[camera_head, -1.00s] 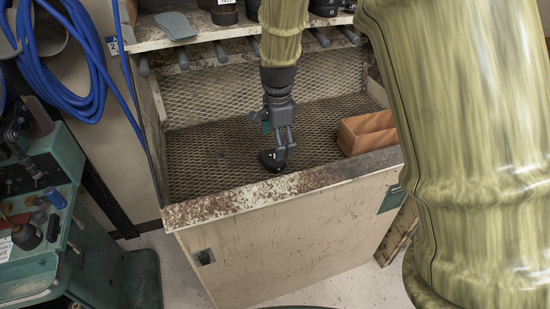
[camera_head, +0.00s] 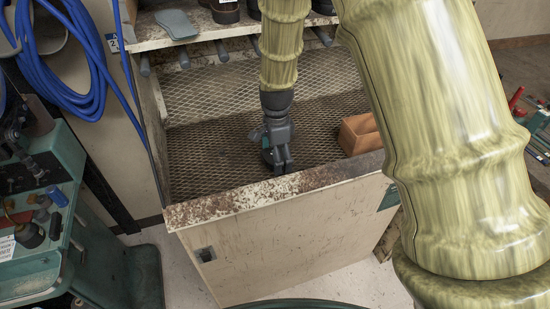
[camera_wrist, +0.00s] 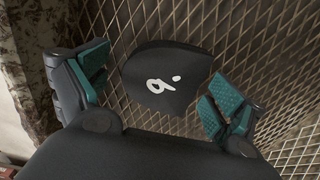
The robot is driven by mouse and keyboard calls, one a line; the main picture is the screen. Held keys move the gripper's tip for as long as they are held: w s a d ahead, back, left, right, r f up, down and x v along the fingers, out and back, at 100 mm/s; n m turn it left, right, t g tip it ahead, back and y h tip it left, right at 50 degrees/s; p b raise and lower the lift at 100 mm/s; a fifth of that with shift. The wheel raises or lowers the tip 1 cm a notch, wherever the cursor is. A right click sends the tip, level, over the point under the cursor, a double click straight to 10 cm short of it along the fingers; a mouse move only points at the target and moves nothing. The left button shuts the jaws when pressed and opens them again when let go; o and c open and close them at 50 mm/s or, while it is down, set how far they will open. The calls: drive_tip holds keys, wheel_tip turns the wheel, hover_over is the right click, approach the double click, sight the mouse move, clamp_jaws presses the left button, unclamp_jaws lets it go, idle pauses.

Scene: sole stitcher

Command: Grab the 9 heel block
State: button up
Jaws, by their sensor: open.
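The 9 heel block (camera_wrist: 168,77) is a black, rounded piece with a white 9 and a dot on its top. It lies on the metal mesh shelf near the bench's front edge. In the head view it is mostly hidden behind my gripper (camera_head: 279,166). In the wrist view my gripper (camera_wrist: 155,95) is open, its green-padded fingers on the left and right of the block. A gap shows at each side, and the fingers do not visibly touch it. I cannot tell how far above the mesh the fingertips are.
A brown wooden box (camera_head: 357,136) stands on the mesh to the right. The rusty front rim (camera_head: 240,198) of the bench runs close to my gripper. An upper shelf (camera_head: 150,33) with dark items is behind. The mesh to the left (camera_head: 200,150) is clear.

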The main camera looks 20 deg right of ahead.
drive_tip(key=shift+f, duration=0.1)
drive_tip(key=c, duration=1.2)
